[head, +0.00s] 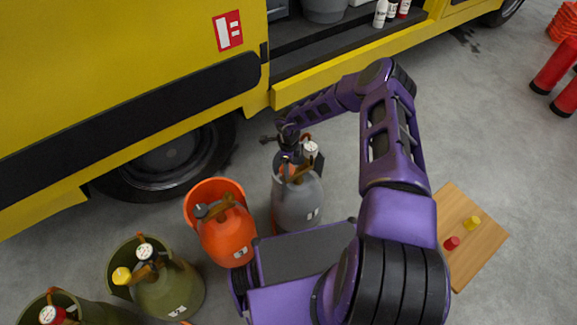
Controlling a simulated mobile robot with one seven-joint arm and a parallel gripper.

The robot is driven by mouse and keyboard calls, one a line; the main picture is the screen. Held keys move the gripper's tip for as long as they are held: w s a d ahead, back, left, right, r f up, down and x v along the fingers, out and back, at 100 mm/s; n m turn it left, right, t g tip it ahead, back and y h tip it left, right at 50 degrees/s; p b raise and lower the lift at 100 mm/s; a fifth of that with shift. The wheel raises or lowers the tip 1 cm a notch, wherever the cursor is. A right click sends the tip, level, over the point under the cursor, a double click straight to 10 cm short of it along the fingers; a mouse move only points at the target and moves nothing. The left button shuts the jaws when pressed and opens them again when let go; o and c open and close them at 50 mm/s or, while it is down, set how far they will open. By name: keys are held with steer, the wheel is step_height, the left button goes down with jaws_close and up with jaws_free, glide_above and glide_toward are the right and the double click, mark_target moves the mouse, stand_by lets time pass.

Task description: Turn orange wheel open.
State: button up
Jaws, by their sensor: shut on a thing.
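A grey cylinder (298,205) stands upright on the floor beside the yellow truck, with a white gauge (310,149) and a brown handle at its top. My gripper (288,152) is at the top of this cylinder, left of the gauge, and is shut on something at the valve. My gripper and wrist cover most of the valve. A small orange-brown bit shows beside the fingers; the orange wheel itself is mostly hidden, so I cannot tell how far it is turned.
Olive cylinders (170,290) with yellow and red wheels stand lower left. The yellow truck (130,70) is behind. A wooden board (478,243) with small red and yellow pieces lies right.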

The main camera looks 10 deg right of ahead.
stand_by(0.5)
steer(key=o, duration=1.4)
step_height(320, 180, up, 17)
steer(key=p, duration=0.3)
steer(key=shift+r+p, duration=0.2)
steer(key=shift+p, duration=0.2)
